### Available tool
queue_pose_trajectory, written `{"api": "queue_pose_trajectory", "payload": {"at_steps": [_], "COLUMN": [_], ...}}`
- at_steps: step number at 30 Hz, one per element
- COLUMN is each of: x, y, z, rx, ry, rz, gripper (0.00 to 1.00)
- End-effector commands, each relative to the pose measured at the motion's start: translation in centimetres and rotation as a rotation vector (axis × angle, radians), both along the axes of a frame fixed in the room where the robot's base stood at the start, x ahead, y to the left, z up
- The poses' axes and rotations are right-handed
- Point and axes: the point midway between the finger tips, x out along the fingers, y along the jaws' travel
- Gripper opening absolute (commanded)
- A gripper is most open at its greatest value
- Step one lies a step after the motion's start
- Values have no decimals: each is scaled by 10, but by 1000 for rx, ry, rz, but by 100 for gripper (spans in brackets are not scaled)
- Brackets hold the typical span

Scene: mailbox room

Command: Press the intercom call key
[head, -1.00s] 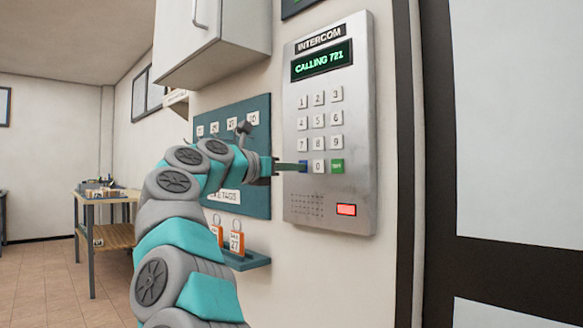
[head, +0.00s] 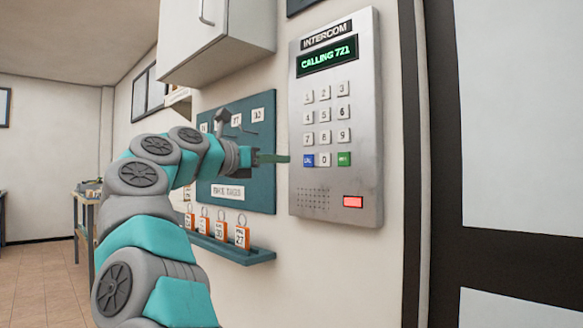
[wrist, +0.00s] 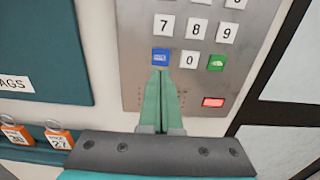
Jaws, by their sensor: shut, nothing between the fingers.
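The intercom (head: 335,120) is a silver panel on the wall. Its display (head: 327,56) reads "CALLING 721" in green. The green key (head: 344,159) is at the right of that row. My gripper (head: 288,159) is shut and empty. Its tips point at the panel just left of the blue key in the head view. In the wrist view the tips (wrist: 163,72) lie just below the blue key. I cannot tell any contact.
A red lit rectangle (head: 352,202) is on the panel's lower right. A teal board (head: 262,185) and a shelf (head: 240,255) with several orange tags are left of the intercom. A white cabinet (head: 225,45) hangs above. A dark door frame (head: 440,160) stands at the right.

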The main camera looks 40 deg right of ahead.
Motion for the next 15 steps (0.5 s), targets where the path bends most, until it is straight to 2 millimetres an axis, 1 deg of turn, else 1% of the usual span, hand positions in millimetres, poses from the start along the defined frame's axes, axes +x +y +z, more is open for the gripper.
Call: {"api": "queue_pose_trajectory", "payload": {"at_steps": [1, 6, 10, 15], "x": [1, -1, -2, -3], "y": [14, 44, 59, 67], "z": [-1, 0, 1, 1], "rx": [-3, -4, -3, -3], "ry": [0, 1, 1, 1], "rz": [5, 6, 4, 5], "gripper": [0, 0, 0, 0]}}
